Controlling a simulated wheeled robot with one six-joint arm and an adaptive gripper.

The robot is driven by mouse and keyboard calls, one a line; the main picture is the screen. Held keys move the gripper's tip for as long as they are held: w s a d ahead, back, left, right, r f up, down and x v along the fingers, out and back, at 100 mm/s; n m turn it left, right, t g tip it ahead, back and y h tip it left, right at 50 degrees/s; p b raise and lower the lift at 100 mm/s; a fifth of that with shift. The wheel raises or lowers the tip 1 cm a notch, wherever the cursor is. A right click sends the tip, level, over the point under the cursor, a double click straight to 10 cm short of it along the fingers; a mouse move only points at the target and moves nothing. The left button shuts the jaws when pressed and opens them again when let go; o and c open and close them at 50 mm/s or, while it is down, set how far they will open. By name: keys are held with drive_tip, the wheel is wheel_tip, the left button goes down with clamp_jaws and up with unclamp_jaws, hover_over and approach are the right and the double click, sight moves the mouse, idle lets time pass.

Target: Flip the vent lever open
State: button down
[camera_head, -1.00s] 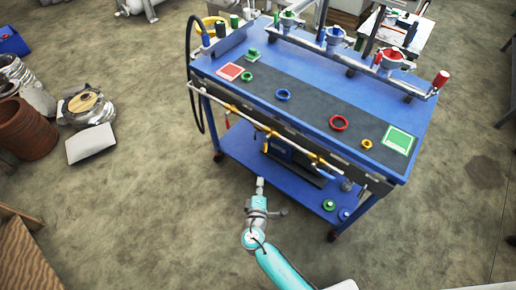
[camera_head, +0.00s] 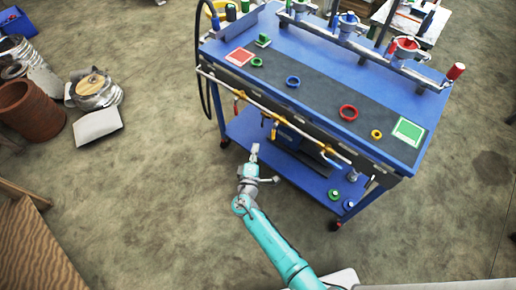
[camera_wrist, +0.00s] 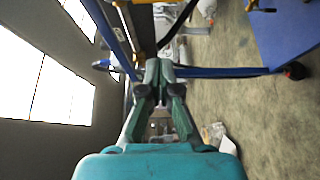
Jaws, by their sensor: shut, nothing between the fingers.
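A pale pipe (camera_head: 292,127) runs along the front of the blue bench (camera_head: 385,162) in the head view. It carries yellow valves with small levers: a red lever (camera_head: 236,106) hangs down at the left, and a yellow lever (camera_head: 275,130) hangs down near the middle. I cannot tell which one is the vent lever. My gripper (camera_head: 254,150) is low in front of the bench, below and apart from the pipe. Its fingers also show in the wrist view (camera_wrist: 159,68), shut together and empty. No lever shows clearly in the wrist view.
Coloured rings, such as the red ring (camera_head: 348,113), lie on the bench top. The lower shelf (camera_head: 300,178) holds a dark unit and green and blue parts. Brown pots (camera_head: 32,110) and metal scrap stand on the left. The floor before the bench is clear.

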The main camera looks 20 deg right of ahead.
sight(273, 137)
drive_tip(key=w+d, duration=0.4)
drive_tip(key=d, duration=0.2)
drive_tip(key=shift+w, duration=0.25)
drive_tip(key=shift+s+d+f+n+g, duration=0.1)
drive_tip(key=shift+s+d+n+g, duration=0.25)
drive_tip(key=shift+n, duration=0.35)
idle(0.6)
drive_tip(key=shift+s+d+n+g+y, duration=0.4)
drive_tip(key=shift+s+n+g, duration=0.25)
drive_tip(key=shift+n, duration=0.45)
drive_tip(key=s+d+r+n+g+h, duration=0.2)
drive_tip(key=s+r+n+g, duration=0.1)
drive_tip(key=n+g, duration=0.3)
drive_tip(key=shift+s+d+r+n+g+h, duration=0.2)
drive_tip(key=shift+d+r+n+g+h, duration=0.15)
drive_tip(key=shift+r+n, duration=0.55)
drive_tip(key=shift+r, duration=0.1)
